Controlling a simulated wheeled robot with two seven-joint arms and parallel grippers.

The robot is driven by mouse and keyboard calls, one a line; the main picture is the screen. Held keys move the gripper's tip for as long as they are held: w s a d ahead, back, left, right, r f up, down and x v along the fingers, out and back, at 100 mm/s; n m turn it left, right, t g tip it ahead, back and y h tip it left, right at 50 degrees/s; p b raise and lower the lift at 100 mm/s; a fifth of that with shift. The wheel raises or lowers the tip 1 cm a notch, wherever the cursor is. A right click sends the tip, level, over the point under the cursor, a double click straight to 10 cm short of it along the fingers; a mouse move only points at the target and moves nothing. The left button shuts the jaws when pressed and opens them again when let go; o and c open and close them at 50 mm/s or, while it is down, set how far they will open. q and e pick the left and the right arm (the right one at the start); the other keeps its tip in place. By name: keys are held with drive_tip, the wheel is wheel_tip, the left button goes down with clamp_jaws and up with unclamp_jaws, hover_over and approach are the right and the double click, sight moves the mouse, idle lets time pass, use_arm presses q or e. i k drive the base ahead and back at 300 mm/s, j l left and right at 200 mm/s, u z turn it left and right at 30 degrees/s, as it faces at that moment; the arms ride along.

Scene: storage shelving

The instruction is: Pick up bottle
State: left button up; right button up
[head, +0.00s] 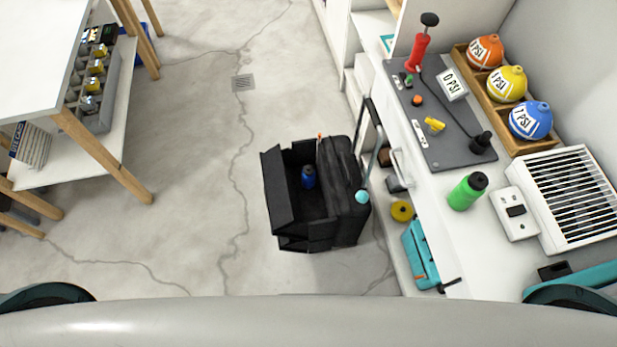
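A green bottle (467,191) with a black cap stands on the white counter (462,240) at the right, in front of the grey board and left of a white switch box. A dark blue bottle (308,177) is inside the open black bag (285,205) on the floor in the middle. Neither of my grippers shows in the head view. Only rounded dark and teal parts, apparently mine, show at the lower left and lower right corners.
Near the green bottle are a switch box (514,213), a white vented unit (567,200), and a grey board (436,115) with a red pump (420,50). Behind are orange, yellow and blue balls in a wooden tray (515,132). Floor left of the bag is clear.

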sight(308, 174)
drive_tip(key=z, duration=0.6)
drive_tip(key=j+z, duration=0.7)
drive_tip(key=k+j+z, duration=0.15)
drive_tip(key=j+z, duration=0.2)
drive_tip(key=k+j, duration=0.15)
drive_tip(key=j, duration=0.25)
drive_tip(key=k+j+z, duration=0.1)
drive_tip(key=j, duration=0.3)
drive_tip(key=k+j, duration=0.15)
drive_tip(key=j, duration=0.25)
drive_tip(key=k+j+z, duration=0.1)
drive_tip(key=j, duration=0.3)
